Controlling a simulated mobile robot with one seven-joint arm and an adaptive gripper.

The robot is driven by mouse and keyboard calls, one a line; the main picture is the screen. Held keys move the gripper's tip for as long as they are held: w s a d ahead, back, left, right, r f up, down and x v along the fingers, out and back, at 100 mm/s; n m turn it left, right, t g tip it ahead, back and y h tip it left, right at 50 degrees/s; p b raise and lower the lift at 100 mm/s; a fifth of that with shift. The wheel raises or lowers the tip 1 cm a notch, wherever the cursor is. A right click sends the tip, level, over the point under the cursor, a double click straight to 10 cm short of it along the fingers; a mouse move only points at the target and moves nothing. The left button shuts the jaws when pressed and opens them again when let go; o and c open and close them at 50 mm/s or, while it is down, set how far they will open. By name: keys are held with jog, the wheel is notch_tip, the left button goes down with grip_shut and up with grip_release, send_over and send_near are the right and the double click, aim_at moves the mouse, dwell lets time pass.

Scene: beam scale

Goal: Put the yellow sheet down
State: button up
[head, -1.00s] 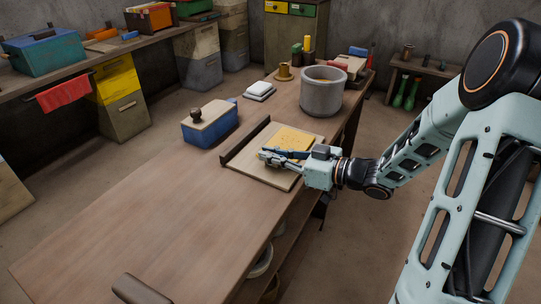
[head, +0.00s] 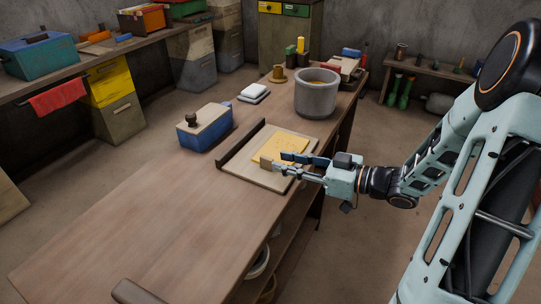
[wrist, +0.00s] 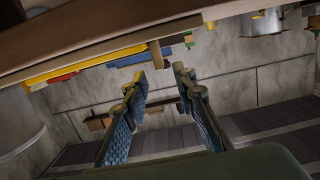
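The yellow sheet (head: 283,147) lies on the pale board (head: 246,172) on the workbench, beside the board's dark raised edge. My gripper (head: 278,161) is low over the near part of the board, at the sheet's near side, and its fingers hide part of the sheet. In the wrist view my gripper's two fingers (wrist: 160,78) stand apart, with only background seen between them. A small tan piece (head: 266,162) shows at the fingertips in the head view; I cannot tell whether it is part of the finger. I cannot tell whether a finger touches the sheet.
A grey pot (head: 316,96) stands behind the board. A blue box with a wooden lid (head: 205,128) is left of it. A white stack (head: 254,92) and a tan spool-like piece (head: 279,74) are further back. The bench's front left (head: 130,220) is mostly clear.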

jog(key=v, duration=0.5)
jog(key=shift+s+d+p, duration=0.15)
jog(key=shift+d+p, duration=0.15)
jog(key=shift+p, duration=0.1)
